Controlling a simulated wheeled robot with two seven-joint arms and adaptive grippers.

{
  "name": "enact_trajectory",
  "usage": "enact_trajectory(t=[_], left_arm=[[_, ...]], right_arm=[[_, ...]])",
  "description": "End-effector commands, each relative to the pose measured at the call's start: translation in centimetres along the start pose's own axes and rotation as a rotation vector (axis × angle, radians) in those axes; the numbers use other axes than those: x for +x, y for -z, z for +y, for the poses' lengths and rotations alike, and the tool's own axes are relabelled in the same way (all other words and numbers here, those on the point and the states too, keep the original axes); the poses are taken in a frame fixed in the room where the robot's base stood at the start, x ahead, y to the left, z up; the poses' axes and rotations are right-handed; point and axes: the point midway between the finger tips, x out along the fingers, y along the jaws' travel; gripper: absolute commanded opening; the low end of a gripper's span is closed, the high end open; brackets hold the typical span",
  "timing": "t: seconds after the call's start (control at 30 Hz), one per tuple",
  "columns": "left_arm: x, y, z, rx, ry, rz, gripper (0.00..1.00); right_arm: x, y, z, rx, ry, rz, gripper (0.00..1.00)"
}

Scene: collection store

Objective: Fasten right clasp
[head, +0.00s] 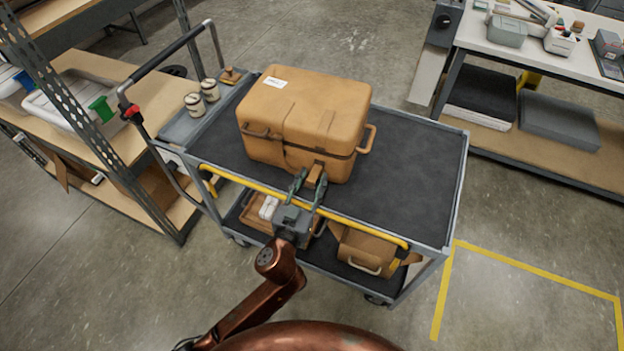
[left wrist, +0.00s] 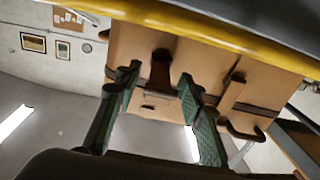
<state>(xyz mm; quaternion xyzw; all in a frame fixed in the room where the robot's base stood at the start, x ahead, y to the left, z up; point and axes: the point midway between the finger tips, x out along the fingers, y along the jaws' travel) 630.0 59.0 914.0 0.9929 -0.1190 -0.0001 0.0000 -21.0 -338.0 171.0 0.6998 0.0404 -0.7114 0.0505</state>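A tan hard case (head: 305,108) with rounded edges and a white label stands on the cart's dark top. A clasp tab (head: 314,174) sticks out low on its front, toward the right. My left gripper (head: 308,180) is at this clasp, its two fingers apart on either side of it. In the left wrist view, which looks upside down, the clasp (left wrist: 160,72) shows dark between the green finger pads (left wrist: 160,76), with gaps visible. Another dark fitting (left wrist: 235,82) is on the same face. I cannot tell whether the clasp is latched. My right gripper is not in view.
The grey cart (head: 418,165) has a yellow rail (head: 355,229) just under my left gripper. Two jars (head: 202,98) stand at its left end. Shelving (head: 100,90) is on the left, a workbench (head: 560,68) on the right. The cart top right of the case is clear.

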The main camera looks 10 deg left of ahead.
Motion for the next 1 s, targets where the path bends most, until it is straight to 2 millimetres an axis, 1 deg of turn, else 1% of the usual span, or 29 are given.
enact_trajectory(t=[0.1,0.13,0.63,1.0], left_arm=[[-0.01,0.0,-0.01,0.0,0.0,0.0,0.36],[-0.02,0.0,-0.01,0.0,0.0,0.0,0.35],[-0.04,-0.01,-0.02,0.0,0.001,0.0,0.0],[-0.05,0.04,-0.04,0.0,0.001,-0.002,0.0]], right_arm=[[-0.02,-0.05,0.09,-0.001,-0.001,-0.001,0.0],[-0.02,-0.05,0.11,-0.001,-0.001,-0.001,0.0],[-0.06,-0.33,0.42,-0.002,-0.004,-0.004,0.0],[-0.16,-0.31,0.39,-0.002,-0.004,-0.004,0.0]])
